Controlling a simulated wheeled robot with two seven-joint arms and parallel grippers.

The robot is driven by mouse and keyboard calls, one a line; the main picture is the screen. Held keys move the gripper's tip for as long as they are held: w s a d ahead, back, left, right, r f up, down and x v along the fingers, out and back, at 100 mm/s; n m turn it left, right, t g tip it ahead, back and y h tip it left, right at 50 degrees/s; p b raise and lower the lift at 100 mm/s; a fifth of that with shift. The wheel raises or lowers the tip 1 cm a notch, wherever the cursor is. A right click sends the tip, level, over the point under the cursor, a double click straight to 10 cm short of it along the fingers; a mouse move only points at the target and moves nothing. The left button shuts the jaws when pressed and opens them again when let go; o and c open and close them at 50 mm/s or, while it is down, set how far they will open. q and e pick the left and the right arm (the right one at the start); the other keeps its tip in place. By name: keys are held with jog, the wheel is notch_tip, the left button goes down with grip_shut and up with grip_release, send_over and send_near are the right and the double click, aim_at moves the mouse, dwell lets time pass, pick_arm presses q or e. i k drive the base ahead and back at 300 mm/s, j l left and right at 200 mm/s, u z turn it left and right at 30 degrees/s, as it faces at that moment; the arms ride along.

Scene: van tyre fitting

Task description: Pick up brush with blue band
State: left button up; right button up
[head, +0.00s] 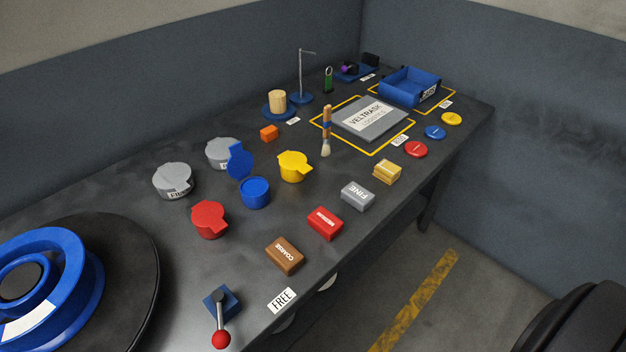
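The brush with the blue band (326,128) is at the back middle of the table, at the left corner of a yellow outlined area. It has a brown wooden handle, a blue band around the middle and pale bristles pointing toward the front of the table. I cannot tell for sure whether it lies flat or is tilted. Nothing covers it. Neither of my grippers shows in the head view.
A grey panel (387,128) lies right of the brush. A blue tray (396,92) and a metal stand (300,78) are behind. A lever with a red knob (220,339) stands in front.

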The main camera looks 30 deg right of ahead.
aim_at(327, 112)
jog(key=z, duration=0.5)
jog(key=u, duration=1.1)
jog(key=z, duration=1.6)
jog(key=i+l+u, duration=0.2)
jog(key=l+u, duration=0.2)
jog(key=i+l+u, duration=0.1)
jog(key=l+u, duration=0.75)
jog(key=l, duration=0.15)
